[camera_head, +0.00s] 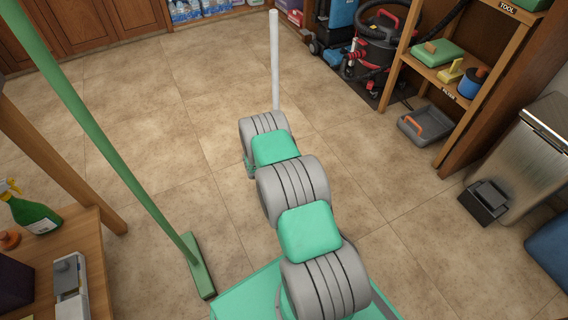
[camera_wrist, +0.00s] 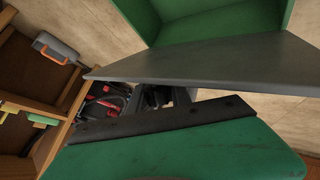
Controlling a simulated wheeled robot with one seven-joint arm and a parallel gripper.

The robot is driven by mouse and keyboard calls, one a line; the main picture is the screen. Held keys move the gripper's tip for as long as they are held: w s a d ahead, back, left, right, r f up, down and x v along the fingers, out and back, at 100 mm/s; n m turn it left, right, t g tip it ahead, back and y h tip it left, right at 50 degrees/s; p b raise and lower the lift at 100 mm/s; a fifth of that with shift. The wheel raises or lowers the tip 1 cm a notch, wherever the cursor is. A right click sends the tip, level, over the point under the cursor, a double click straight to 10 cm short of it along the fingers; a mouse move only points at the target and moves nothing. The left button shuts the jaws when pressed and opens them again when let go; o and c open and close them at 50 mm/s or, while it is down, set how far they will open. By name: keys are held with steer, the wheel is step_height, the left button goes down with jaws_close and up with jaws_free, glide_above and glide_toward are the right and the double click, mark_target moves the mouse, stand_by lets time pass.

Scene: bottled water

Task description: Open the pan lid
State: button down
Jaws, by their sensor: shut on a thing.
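The wrist view is filled close up by a green pan-like body. Its lower part (camera_wrist: 190,155) is a scuffed green panel edged with a dark strip (camera_wrist: 165,118). A flat grey panel (camera_wrist: 210,66), which looks like a lid, spans the view above it. There is a gap between the grey panel and the strip. A deep green part (camera_wrist: 205,22) is at the top. In the head view, a whitish pole (camera_head: 275,60) stands beyond the end of my arm, whose links hide its lower end. My gripper's fingers do not show clearly in either view.
A green broom (camera_head: 200,266) leans at left beside a wooden table (camera_head: 88,240). A vacuum (camera_head: 380,45) stands at the back. The middle floor is clear.

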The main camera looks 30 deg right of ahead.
steer(key=shift+w+d+r, duration=0.1)
steer(key=shift+w+d, duration=0.05)
steer(key=shift+d, duration=0.2)
steer(key=shift+g, duration=0.3)
steer(key=shift+w+a, duration=0.15)
steer(key=shift+a, duration=0.05)
steer(key=c, duration=1.2)
jaws_free()
steer(key=shift+o, duration=0.2)
steer(key=p+v, duration=0.3)
steer(key=v, duration=0.4)
steer(key=shift+r, duration=0.15)
steer(key=shift+a+r, duration=0.15)
steer(key=shift+a, duration=0.05)
